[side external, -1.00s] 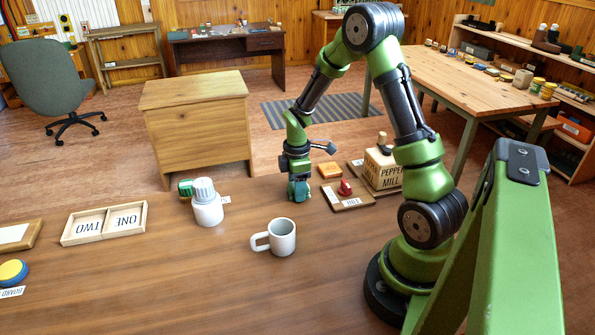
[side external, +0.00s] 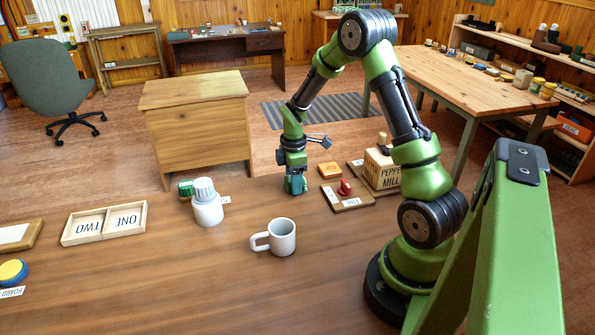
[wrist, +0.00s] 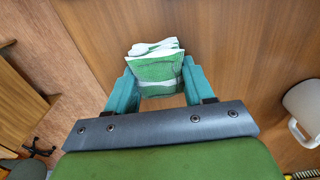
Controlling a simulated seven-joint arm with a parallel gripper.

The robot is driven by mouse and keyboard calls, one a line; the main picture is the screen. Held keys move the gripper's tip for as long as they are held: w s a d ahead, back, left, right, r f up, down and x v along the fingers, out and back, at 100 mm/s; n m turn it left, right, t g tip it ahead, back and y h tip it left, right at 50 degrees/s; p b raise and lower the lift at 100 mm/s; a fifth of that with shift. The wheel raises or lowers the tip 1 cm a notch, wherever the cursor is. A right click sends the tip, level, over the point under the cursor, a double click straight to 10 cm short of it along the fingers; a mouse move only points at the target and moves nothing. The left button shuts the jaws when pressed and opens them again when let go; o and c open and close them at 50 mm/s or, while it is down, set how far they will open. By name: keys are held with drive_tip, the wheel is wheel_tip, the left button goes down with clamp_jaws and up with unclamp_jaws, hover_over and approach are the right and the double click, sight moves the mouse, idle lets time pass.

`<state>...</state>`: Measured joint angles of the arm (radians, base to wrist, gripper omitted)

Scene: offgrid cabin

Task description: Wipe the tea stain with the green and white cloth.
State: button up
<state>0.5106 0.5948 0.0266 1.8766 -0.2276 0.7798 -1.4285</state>
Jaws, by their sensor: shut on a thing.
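My gripper (side external: 296,187) points down just above or at the wooden table, beyond the white mug (side external: 282,237). In the wrist view its teal fingers (wrist: 158,88) are shut on the folded green and white cloth (wrist: 157,68), which sticks out past the fingertips. The cloth cannot be made out in the side view. I cannot tell whether it touches the table. No tea stain can be seen in either view; the cloth or gripper may hide it.
The mug also shows at the right of the wrist view (wrist: 304,103).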

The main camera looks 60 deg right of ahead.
sight(299, 199)
drive_tip(key=shift+w+d, duration=0.25)
drive_tip(key=shift+d, duration=0.1)
drive_tip(key=shift+w+d, duration=0.55)
drive_tip(key=shift+w, duration=0.05)
drive_tip(key=shift+s+a, duration=0.1)
drive_tip(key=shift+s+a, duration=0.6)
drive_tip(key=shift+a, duration=0.05)
drive_tip(key=shift+s+a, duration=0.1)
drive_tip(key=shift+s+a+f, duration=0.1)
drive_tip(key=shift+s+a, duration=1.8)
drive_tip(key=shift+s, duration=0.05)
